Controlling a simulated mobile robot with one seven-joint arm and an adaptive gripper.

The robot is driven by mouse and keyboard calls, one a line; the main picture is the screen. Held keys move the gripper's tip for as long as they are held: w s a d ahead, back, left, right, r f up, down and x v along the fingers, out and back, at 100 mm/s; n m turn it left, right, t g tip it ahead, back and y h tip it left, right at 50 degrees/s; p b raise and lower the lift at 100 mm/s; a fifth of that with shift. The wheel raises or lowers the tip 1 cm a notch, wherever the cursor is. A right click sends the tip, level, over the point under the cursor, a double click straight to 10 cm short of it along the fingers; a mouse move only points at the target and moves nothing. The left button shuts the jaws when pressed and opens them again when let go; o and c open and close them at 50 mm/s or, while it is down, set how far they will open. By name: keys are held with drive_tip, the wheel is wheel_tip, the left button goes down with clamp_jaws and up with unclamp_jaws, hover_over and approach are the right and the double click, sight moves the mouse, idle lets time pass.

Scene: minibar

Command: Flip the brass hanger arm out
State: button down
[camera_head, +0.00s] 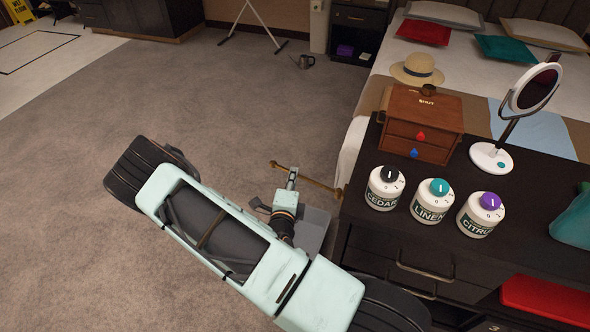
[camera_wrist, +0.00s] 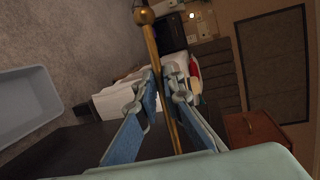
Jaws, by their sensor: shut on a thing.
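The brass hanger arm (camera_head: 318,182) is a thin rod sticking out to the left from the near left side of the dark cabinet, over the floor. Its knobbed free end shows at the top of the wrist view (camera_wrist: 145,16). My gripper (camera_head: 292,176) is at the rod, partway along near its free end. In the wrist view the rod runs between the two fingers of my gripper (camera_wrist: 166,82), which are closed about it. The rod's mount at the cabinet is hard to make out.
A grey bin (camera_head: 314,222) stands on the floor under my gripper. The cabinet top (camera_head: 340,215) holds cedar (camera_head: 385,188), linen (camera_head: 429,202) and citrus (camera_head: 479,215) jars, a wooden box (camera_head: 450,115) and a mirror (camera_head: 535,90). The carpet to the left is clear.

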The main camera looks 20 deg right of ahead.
drive_tip(key=s+a+n+y+p, duration=0.1)
drive_tip(key=s+n+t+y, duration=0.1)
drive_tip(key=shift+a+y+p, duration=0.35)
drive_tip(key=shift+y, duration=0.05)
drive_tip(key=shift+f, duration=0.1)
drive_tip(key=c, duration=2)
unclamp_jaws()
drive_tip(key=shift+s+a, duration=0.1)
drive_tip(key=shift+c, duration=0.2)
drive_tip(key=v, duration=1.2)
